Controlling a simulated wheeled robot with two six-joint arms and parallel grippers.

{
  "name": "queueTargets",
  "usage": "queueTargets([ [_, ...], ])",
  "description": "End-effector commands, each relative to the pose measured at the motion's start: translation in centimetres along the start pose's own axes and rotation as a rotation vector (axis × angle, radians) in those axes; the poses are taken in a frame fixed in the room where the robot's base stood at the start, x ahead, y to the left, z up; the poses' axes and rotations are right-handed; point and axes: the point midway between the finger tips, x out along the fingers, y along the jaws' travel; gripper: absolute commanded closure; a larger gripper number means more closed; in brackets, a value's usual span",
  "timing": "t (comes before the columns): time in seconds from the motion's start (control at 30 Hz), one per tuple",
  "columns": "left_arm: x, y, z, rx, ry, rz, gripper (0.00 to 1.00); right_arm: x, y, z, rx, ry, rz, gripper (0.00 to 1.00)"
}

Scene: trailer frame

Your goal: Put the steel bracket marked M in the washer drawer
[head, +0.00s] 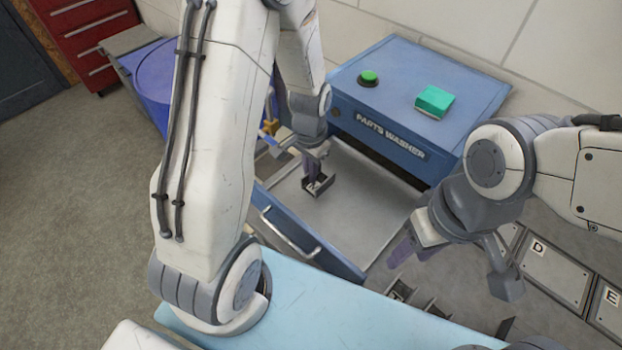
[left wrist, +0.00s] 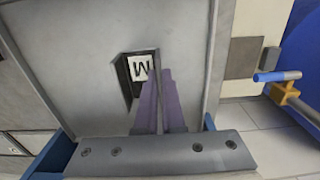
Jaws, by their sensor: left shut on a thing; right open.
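The washer drawer (head: 372,190) of the blue parts washer (head: 420,105) is pulled open, with a pale grey floor and a blue front with a handle. My left gripper (head: 314,166) is inside the drawer's outline, shut on the dark steel bracket (head: 319,186). The left wrist view shows the bracket's white label with M (left wrist: 140,68), with the purple fingers (left wrist: 160,105) on its edge. The bracket is over or on the drawer floor (left wrist: 85,50); I cannot tell whether it touches. My right gripper (head: 410,250) is open and empty, right of the drawer front.
Dark bracket-like parts (head: 398,291) lie by the light blue surface (head: 330,305) in front. Grey panels marked D (head: 553,272) and E (head: 610,315) are at right. A green button (head: 368,77) and a teal box (head: 435,101) are on the washer top. A blue drum (head: 150,80) stands left.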

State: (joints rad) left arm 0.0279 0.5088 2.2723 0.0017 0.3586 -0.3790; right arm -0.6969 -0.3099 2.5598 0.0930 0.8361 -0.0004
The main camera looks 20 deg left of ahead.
Motion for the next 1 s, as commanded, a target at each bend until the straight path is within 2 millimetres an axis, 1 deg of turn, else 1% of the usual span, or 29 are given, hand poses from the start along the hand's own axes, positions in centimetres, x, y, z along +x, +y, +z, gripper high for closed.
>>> queueTargets([
  [0.1,1.8,0.1,0.2,0.0,-0.006,0.003,1.0,-0.4,0.0,0.0,0.0,0.0,0.0,0.5],
  [0.23,3.2,0.1,0.1,0.0,-0.003,0.001,1.0,-0.6,0.0,0.0,0.0,0.0,0.0,0.5],
  [0.3,3.5,0.1,0.1,0.0,-0.002,0.001,1.0,-0.6,0.0,0.0,0.0,0.0,0.0,0.5],
  [0.53,3.5,0.1,0.0,-0.001,-0.001,0.0,1.0,-0.5,0.0,0.0,0.0,0.0,0.0,0.5],
  [0.67,4.0,0.1,0.0,-0.001,-0.001,0.0,1.0,-0.2,0.0,0.0,0.0,0.0,0.0,0.5],
  [0.7,3.8,0.1,0.1,-0.001,-0.001,0.001,0.79,-0.3,0.0,0.0,0.0,0.0,0.0,0.5],
  [0.73,3.8,0.1,0.1,-0.001,-0.001,0.001,0.68,-0.3,0.0,0.0,0.0,0.0,0.0,0.5],
  [0.77,3.8,0.1,0.1,-0.001,-0.001,0.001,0.65,-0.3,0.0,0.0,0.0,0.0,0.0,0.5],
  [1.0,3.8,0.1,0.1,-0.001,-0.001,0.001,0.65,-0.3,0.0,0.0,0.0,0.0,0.0,0.5],
])
